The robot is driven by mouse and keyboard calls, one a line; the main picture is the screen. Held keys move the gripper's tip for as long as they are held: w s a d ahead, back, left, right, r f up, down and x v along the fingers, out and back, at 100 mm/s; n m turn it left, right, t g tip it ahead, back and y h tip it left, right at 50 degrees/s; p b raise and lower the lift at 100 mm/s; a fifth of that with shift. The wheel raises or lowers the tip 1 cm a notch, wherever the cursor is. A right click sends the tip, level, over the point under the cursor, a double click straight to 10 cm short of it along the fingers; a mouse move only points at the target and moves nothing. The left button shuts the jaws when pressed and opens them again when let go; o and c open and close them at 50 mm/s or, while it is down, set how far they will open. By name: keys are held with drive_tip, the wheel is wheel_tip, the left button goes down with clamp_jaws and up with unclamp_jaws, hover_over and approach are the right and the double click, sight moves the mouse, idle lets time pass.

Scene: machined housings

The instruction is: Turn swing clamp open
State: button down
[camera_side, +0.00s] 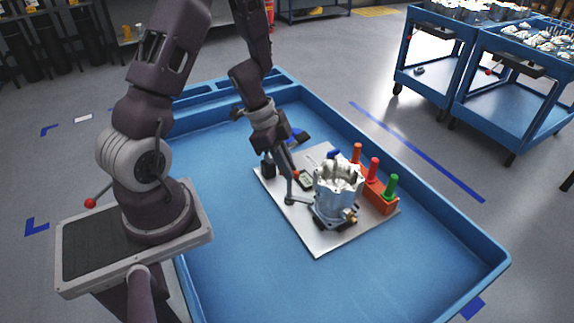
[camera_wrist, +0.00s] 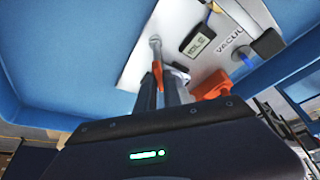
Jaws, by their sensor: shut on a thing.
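The swing clamp (camera_side: 290,199) is a small metal post with a lever and a red knob, on the light plate left of the silver housing (camera_side: 338,190). In the wrist view the clamp's grey metal end (camera_wrist: 155,47) lies just beyond my fingers, with its red part (camera_wrist: 157,74) between them. My gripper (camera_side: 291,172) reaches down to the lever from the upper left. It also shows in the wrist view (camera_wrist: 162,82), its jaws shut on the clamp's lever. My fingers hide part of the lever, and the clamp's exact angle is hard to tell.
The plate (camera_side: 318,243) lies in a blue tray (camera_side: 420,283) with raised rims. A red rack (camera_side: 381,199) with orange, red and green handles stands right of the housing. A small display (camera_side: 306,180) sits behind the clamp. The tray's front is clear.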

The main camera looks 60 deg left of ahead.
drive_tip(key=m+g, duration=0.1)
drive_tip(key=m, duration=0.3)
drive_tip(key=shift+w+a+h, duration=0.1)
drive_tip(key=shift+w+h, duration=0.05)
drive_tip(key=shift+h, duration=0.15)
drive_tip(key=shift+m+g, duration=1.1)
drive_tip(key=shift+m, duration=1.2)
drive_tip(key=shift+w, duration=0.1)
drive_tip(key=shift+h, duration=0.3)
drive_tip(key=c, duration=1.5)
unclamp_jaws()
drive_tip(key=v, duration=0.7)
drive_tip(key=shift+r, duration=0.1)
